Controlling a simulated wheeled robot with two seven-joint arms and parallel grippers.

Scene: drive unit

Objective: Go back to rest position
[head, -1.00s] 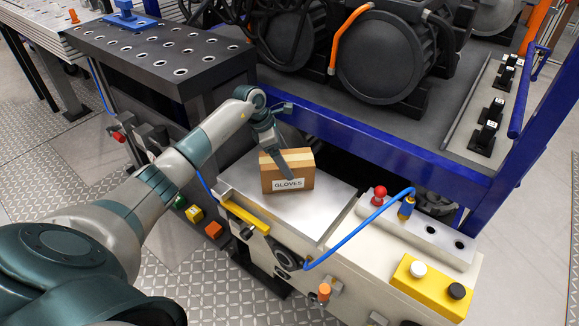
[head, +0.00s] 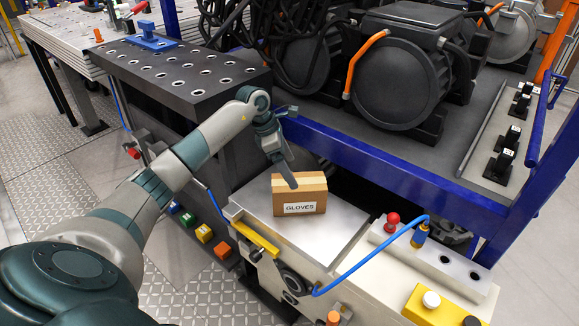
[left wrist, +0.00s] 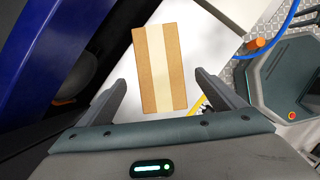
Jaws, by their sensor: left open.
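My left gripper (head: 284,170) comes in from the left in the head view, pointing down, with its fingertips just above and behind the cardboard glove box. The brown box (head: 301,207) is labelled GLOVES and stands on the silver metal plate of the workbench. My right gripper is not in view.
A blue-framed rack (head: 385,165) with large dark motors stands behind the plate. A dark perforated table (head: 180,75) is at the left. A blue hose (head: 370,255), a red knob (head: 393,219) and a yellow button box (head: 440,306) lie to the right.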

